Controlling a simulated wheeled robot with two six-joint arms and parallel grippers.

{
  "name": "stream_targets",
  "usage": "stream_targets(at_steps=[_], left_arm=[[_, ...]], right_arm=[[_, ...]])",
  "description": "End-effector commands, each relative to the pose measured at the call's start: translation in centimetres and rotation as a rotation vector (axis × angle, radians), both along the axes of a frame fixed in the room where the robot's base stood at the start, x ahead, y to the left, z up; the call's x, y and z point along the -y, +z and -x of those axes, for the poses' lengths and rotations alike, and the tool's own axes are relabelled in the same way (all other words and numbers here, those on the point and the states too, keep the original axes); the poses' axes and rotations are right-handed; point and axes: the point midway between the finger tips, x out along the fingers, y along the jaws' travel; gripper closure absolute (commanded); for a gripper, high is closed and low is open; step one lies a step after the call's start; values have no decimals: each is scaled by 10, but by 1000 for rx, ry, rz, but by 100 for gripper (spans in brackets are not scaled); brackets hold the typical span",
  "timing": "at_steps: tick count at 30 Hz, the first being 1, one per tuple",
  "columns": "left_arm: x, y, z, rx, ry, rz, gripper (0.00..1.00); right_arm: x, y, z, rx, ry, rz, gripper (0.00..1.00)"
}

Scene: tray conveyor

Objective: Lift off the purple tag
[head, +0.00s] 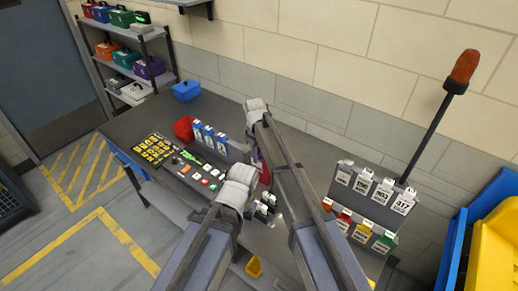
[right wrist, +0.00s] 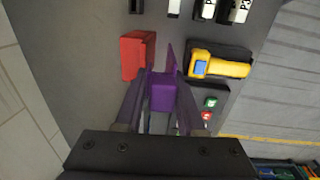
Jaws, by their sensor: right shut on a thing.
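The purple tag (right wrist: 163,93) is between the two fingers of my right gripper (right wrist: 160,84) in the right wrist view. The fingers are shut on it, and a thin purple upright part shows beside its block. Whether it touches the surface beneath cannot be told. In the head view my right gripper (head: 258,110) is over the bench, its fingers mostly hidden by the arm. My left gripper (head: 238,187) is lower, over the front of the bench; its fingertips are hidden.
A red block (right wrist: 137,55) and a yellow-and-blue device (right wrist: 220,66) flank the tag closely. Blue tags (head: 208,138) stand on a rack at left; a labelled tag rack (head: 372,190) stands right. A blue box (head: 186,90) sits at the bench's far end. Yellow bins (head: 495,245) are far right.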

Motion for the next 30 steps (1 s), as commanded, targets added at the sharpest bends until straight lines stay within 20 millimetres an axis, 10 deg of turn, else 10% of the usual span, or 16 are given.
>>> stream_targets(at_steps=[12,30], left_arm=[[0,-1,0,0,0,0,100],[0,0,0,0,0,0,100]], right_arm=[[1,-1,95,0,1,0,100],[0,0,108,0,0,0,100]])
